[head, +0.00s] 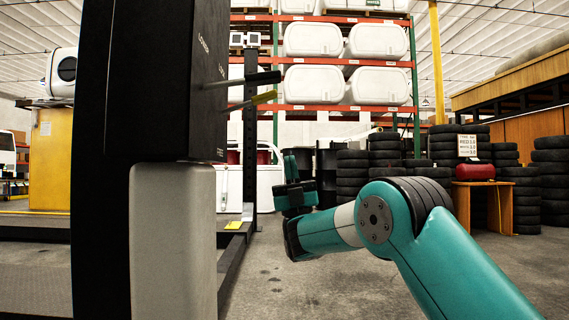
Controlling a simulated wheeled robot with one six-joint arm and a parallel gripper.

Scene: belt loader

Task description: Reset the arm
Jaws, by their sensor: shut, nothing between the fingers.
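My arm, teal with a grey and black joint, reaches in from the lower right of the head view and bends at its elbow toward the middle. My gripper (290,163) is at the end of the arm, pointing up, left of the elbow. Its fingers look close together and hold nothing. It stands in the air to the right of the black machine column (165,80), apart from it. Part of the wrist is dark and hard to make out.
The black column with a grey lower block (173,240) fills the left side. Tyre stacks (385,150), a wooden stand (484,205) and orange racks with white tanks (313,84) stand behind. Floor between is clear.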

